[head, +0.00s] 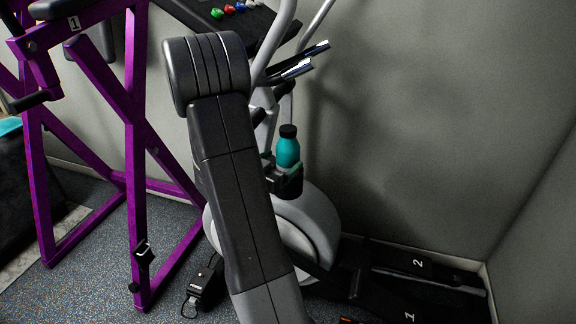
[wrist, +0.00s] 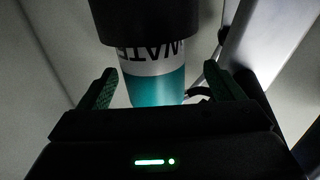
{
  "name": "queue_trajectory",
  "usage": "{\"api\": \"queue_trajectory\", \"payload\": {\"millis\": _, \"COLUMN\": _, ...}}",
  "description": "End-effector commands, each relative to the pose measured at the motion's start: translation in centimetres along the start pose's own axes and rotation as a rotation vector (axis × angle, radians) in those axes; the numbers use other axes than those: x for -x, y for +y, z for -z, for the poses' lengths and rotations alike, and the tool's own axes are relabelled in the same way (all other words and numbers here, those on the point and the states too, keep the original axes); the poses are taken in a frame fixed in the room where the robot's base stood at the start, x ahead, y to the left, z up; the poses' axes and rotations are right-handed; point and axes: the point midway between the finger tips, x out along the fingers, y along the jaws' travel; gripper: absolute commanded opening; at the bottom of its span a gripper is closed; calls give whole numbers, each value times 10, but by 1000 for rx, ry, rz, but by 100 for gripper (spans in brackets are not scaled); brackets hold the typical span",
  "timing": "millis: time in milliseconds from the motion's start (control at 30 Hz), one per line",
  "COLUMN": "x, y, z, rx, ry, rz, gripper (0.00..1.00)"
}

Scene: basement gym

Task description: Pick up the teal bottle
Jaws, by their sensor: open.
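The teal bottle (head: 288,149) stands upright with a black cap, at the elliptical machine in the head view. Its lower part is hidden by my gripper and arm. In the wrist view the bottle (wrist: 155,88) shows upside down, teal with a white lettered band and a wide black part at the top; whether that is its base or a holder, I cannot tell. My gripper (head: 283,166) is open at the bottle's lower half. In the wrist view, the green-lined fingers of my gripper (wrist: 165,88) are to either side of the bottle, with gaps.
The grey elliptical machine (head: 315,222) surrounds the bottle, with handlebars (head: 297,68) close above it. A purple frame (head: 136,150) stands at the left. Small coloured items (head: 229,9) lie on a dark shelf at the top. Grey walls close off the back and right.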

Motion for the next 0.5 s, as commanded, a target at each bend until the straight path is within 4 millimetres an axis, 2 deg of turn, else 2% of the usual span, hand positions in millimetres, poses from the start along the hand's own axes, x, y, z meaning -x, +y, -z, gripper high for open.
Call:
{"api": "queue_trajectory", "payload": {"millis": 300, "x": -42, "y": 8, "z": 1, "rx": 0, "ry": -1, "rz": -3, "gripper": 87}}
{"api": "queue_trajectory", "payload": {"millis": 500, "x": -48, "y": 7, "z": 0, "rx": 0, "ry": 0, "rz": 0, "gripper": 87}}
